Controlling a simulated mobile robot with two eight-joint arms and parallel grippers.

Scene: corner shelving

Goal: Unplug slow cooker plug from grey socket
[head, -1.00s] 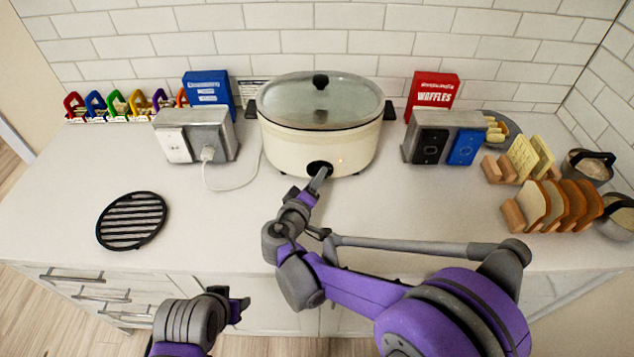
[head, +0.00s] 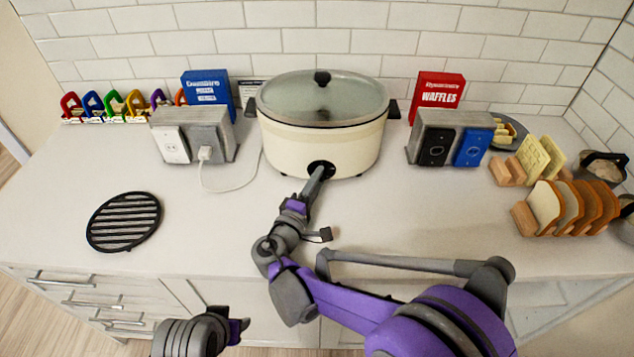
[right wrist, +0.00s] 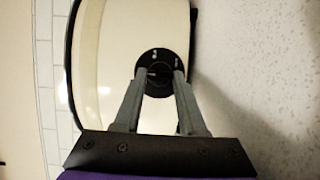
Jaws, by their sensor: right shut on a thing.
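The cream slow cooker (head: 290,143) with a glass lid stands against the back wall. Its white plug (head: 205,152) sits in the grey socket (head: 214,137), the right half of the left outlet box, with a white cord (head: 225,190) running to the cooker. My right gripper (head: 318,172) is at the cooker's front, shut on the black dial (head: 321,167). In the right wrist view its two fingers (right wrist: 159,82) lie either side of the dial (right wrist: 155,62). My left gripper (head: 240,330) is low in front of the counter, away from the plug; its jaw opening is unclear.
A black round trivet (head: 124,222) lies at the counter's left. A second outlet box (head: 448,128) with black and blue sockets stands right of the cooker. Bread slices (head: 560,208) in a rack are at the right. The counter between trivet and cooker is mostly clear.

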